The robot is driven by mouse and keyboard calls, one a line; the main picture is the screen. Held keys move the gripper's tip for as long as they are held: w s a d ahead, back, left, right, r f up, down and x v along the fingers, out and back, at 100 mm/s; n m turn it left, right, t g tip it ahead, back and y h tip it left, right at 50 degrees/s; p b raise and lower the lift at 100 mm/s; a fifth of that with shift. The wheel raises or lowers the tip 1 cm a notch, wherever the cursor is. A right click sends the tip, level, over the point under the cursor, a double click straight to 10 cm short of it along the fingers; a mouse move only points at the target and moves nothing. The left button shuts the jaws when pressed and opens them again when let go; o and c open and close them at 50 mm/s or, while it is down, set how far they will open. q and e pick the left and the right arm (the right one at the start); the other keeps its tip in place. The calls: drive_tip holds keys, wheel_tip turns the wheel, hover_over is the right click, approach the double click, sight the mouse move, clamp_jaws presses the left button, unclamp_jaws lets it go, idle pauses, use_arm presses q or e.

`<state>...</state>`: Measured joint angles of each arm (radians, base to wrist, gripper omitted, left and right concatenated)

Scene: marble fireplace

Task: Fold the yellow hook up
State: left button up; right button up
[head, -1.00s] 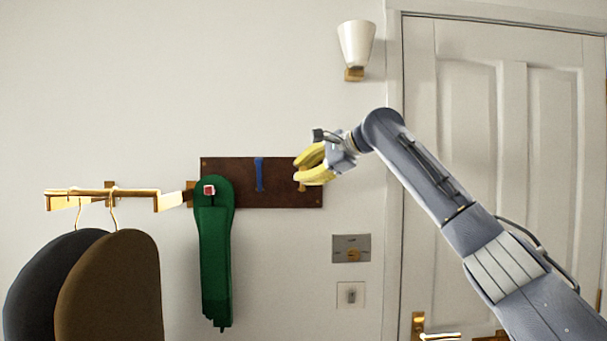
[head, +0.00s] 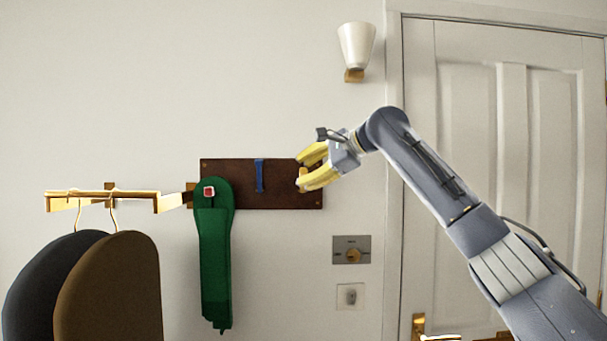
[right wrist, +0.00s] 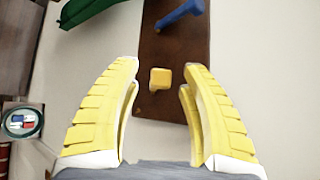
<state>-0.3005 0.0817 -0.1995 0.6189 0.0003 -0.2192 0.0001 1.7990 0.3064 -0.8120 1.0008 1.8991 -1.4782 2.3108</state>
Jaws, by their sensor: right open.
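The yellow hook (right wrist: 160,78) shows in the right wrist view as a small square yellow end on the dark brown board (right wrist: 172,45). It lies between the tips of my right gripper (right wrist: 161,66), with a gap on each side. In the head view my right gripper (head: 301,174) is open at the right end of the board (head: 285,198). There its yellow fingers cover most or all of the hook, so its tilt is hard to tell. My left gripper is not in view.
A blue hook (head: 259,175) stands upright mid-board. A green hanging item (head: 214,265) hangs from a red-ended hook (head: 209,191). A brass rail (head: 130,194) with hangers is at left. A wall lamp (head: 356,45), switch plate (head: 351,249) and door (head: 500,150) are at right.

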drive_tip(key=v, duration=1.1)
drive_tip(key=shift+a, duration=0.1)
drive_tip(key=shift+o, duration=0.2)
